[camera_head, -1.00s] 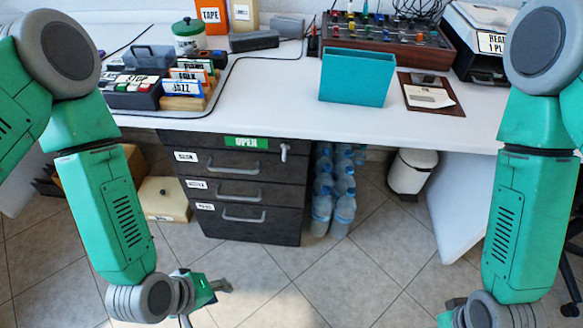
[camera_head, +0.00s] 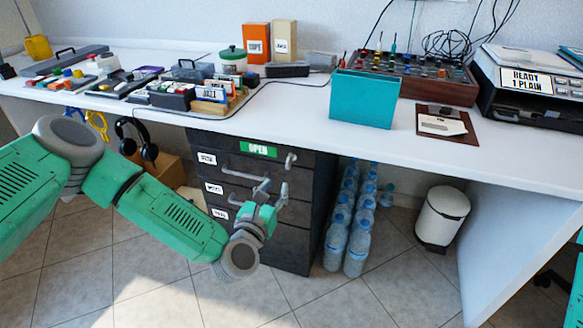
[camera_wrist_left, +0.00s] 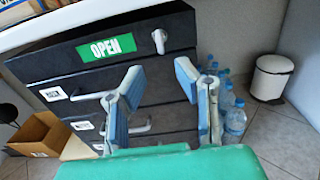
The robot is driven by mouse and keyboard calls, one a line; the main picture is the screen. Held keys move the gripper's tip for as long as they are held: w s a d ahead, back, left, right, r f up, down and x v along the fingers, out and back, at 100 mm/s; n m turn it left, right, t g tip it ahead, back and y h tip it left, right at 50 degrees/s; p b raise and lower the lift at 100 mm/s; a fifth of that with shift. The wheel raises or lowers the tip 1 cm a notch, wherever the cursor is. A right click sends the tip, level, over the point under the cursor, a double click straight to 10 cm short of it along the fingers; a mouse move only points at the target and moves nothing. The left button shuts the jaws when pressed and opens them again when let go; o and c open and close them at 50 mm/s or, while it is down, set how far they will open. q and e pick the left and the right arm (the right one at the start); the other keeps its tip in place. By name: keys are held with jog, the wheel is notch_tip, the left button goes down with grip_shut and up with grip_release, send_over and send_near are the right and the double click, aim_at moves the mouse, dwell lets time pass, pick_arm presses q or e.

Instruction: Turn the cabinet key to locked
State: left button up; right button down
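The dark cabinet (camera_head: 298,240) stands under the white desk with several drawers. A green OPEN label (camera_head: 258,149) is on its top front; it also shows in the left wrist view (camera_wrist_left: 106,46). The grey key (camera_head: 290,160) sits right of the label, and in the left wrist view (camera_wrist_left: 159,41) it stands near the top right corner of the front. My left gripper (camera_head: 272,190) is in front of the drawers, below the key and apart from it. In the left wrist view (camera_wrist_left: 165,95) its blue-padded fingers are spread with nothing between them. My right gripper is out of view.
Several water bottles (camera_head: 350,225) stand right of the cabinet, and a white bin (camera_head: 442,217) farther right. Drawer handles (camera_head: 240,174) stick out near my left gripper. The desk edge (camera_head: 330,145) overhangs above. Headphones (camera_head: 138,140) hang at the left.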

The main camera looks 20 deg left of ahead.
aim_at(287, 166)
pick_arm(q)
jog(key=w+b, duration=0.2)
jog(key=w, duration=0.7)
jog(key=shift+w+f, duration=0.1)
jog(key=shift+w, duration=0.25)
jog(key=shift+w+d+b, duration=0.15)
jog(key=shift+w+b, duration=0.15)
jog(key=shift+w, duration=0.25)
grip_shut()
